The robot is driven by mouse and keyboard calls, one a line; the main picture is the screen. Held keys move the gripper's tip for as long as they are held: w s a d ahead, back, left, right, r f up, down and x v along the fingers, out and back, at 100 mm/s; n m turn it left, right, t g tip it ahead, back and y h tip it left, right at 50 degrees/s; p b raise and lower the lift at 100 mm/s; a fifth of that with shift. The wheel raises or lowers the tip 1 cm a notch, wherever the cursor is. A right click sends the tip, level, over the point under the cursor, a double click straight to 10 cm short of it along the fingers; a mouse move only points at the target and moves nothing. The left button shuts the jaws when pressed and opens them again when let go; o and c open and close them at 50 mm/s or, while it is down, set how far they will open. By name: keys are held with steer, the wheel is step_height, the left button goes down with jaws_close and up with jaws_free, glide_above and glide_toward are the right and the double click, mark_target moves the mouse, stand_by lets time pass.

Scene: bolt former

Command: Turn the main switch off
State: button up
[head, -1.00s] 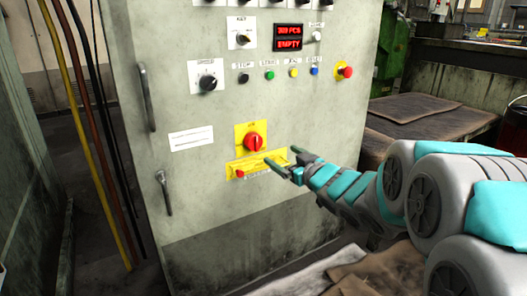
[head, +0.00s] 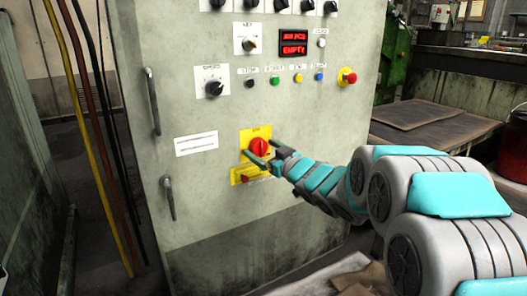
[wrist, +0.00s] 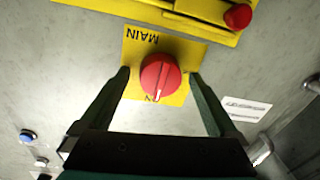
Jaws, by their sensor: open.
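The main switch is a round red rotary knob (head: 259,147) on a yellow plate, low on the front of the grey control cabinet. In the wrist view the red knob (wrist: 160,78) shows a pale pointer line on its grip, and its plate (wrist: 138,52) reads MAIN, upside down. My gripper (head: 262,156) is open at the knob in the head view. In the wrist view its two dark green fingers stand on either side of the knob, with gaps between. Whether the fingertips touch the plate cannot be told.
Below the switch is a yellow strip (head: 238,177) with a small red knob, which shows in the wrist view (wrist: 238,16). A red emergency button (head: 347,77) and several push buttons sit above. Door handles (head: 152,100) stand out at the left. A table (head: 450,130) stands right.

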steer(key=c, duration=1.4)
steer(key=shift+o, duration=0.2)
steer(key=shift+n, duration=0.5)
steer(key=n+b, duration=0.1)
steer(key=n, duration=0.2)
steer(key=shift+f+n, duration=0.1)
steer(key=shift+n, duration=0.3)
steer(key=n+b, duration=0.1)
steer(key=n, duration=0.3)
steer(key=shift+h+b, duration=0.3)
steer(key=shift+b, duration=0.05)
steer(key=n+b, duration=0.2)
steer(key=n, duration=0.4)
steer(key=shift+h+b, duration=0.3)
steer(key=shift+b, duration=0.1)
steer(key=shift+n+b, duration=0.55)
steer(key=shift+n, duration=0.55)
steer(key=shift+a, duration=0.1)
